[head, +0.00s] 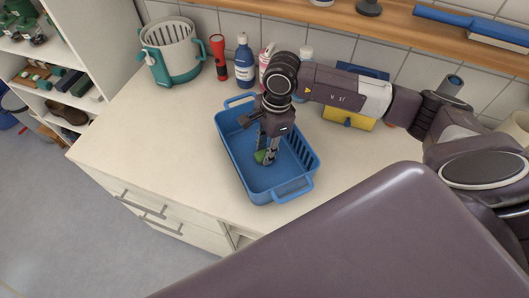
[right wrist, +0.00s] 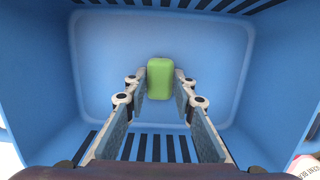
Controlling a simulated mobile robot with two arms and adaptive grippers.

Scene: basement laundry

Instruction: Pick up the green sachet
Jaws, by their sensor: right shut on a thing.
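The green sachet (head: 261,157) is inside the blue basket (head: 287,188), low in it near the floor. In the right wrist view the sachet (right wrist: 160,79) lies between the fingertips of my right gripper (right wrist: 160,82), which is shut on it. In the head view my right gripper (head: 268,153) points down into the basket. The blue basket floor (right wrist: 110,80) shows around the sachet in the wrist view. I cannot tell whether the sachet touches the floor. My left gripper is not in view.
Behind the basket stand a white and teal bucket (head: 172,52), a red torch (head: 219,57), a blue bottle (head: 244,62) and a pink bottle (head: 265,60). A yellow and blue object (head: 349,117) lies right of the basket. The counter (head: 150,128) is clear to the left.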

